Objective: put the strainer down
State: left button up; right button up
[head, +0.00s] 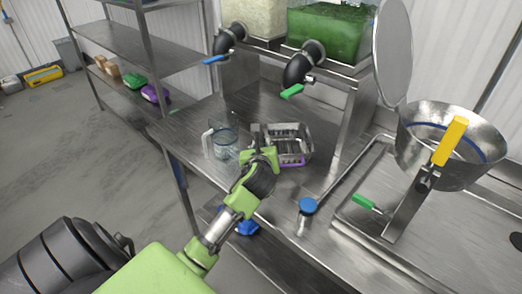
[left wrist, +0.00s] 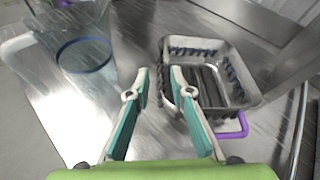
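The strainer (head: 296,158) is a square metal basket with a slotted bottom and a purple handle. It appears to rest on the steel counter (head: 190,128). In the left wrist view the strainer (left wrist: 245,101) lies just right of my fingers, with its purple handle (left wrist: 232,132) at the near right. My left gripper (head: 262,135) is beside the strainer's left side. I cannot tell whether the right finger touches the strainer's rim. My right gripper is not in view.
A clear pitcher (head: 222,143) stands just left of the strainer. A blue-topped item (head: 308,206) is near the front edge. A large metal bowl (head: 440,160) with a yellow handle is at right. Dispensers with valves (head: 300,65) stand behind.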

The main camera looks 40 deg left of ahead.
pick_arm(q)
jog(key=v, duration=0.5)
dwell(0.4)
